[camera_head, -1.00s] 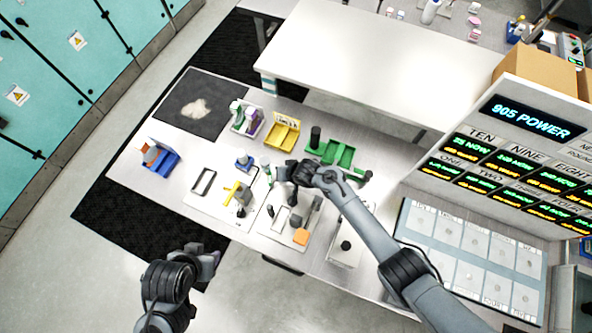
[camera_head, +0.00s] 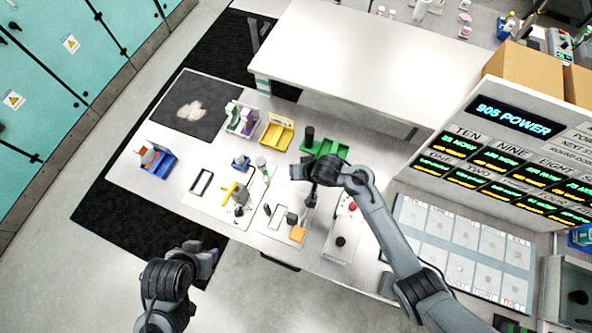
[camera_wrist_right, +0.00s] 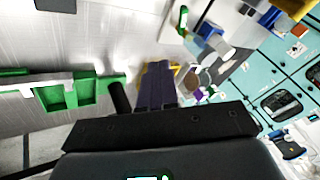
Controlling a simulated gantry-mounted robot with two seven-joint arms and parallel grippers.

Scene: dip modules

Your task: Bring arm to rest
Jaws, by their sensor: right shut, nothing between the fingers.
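My right arm reaches in from the lower right in the head view, its wrist bent above the workbench (camera_head: 125,180). Its gripper (camera_head: 311,202) hangs over the pale board (camera_head: 262,222) near the bench's right part. In the right wrist view its dark fingers (camera_wrist_right: 156,82) are together with nothing between them. My left gripper (camera_head: 208,256) is off the bench's front edge, above the floor, and holds still. Its fingers are too small and dark to tell whether they are open.
A green tray (camera_head: 335,150), a yellow tray (camera_head: 277,136) and a blue holder (camera_head: 160,160) stand on the bench. An orange block (camera_head: 297,234) and a white box with a black knob (camera_head: 343,255) are near the right gripper. A display panel (camera_head: 530,120) rises at right.

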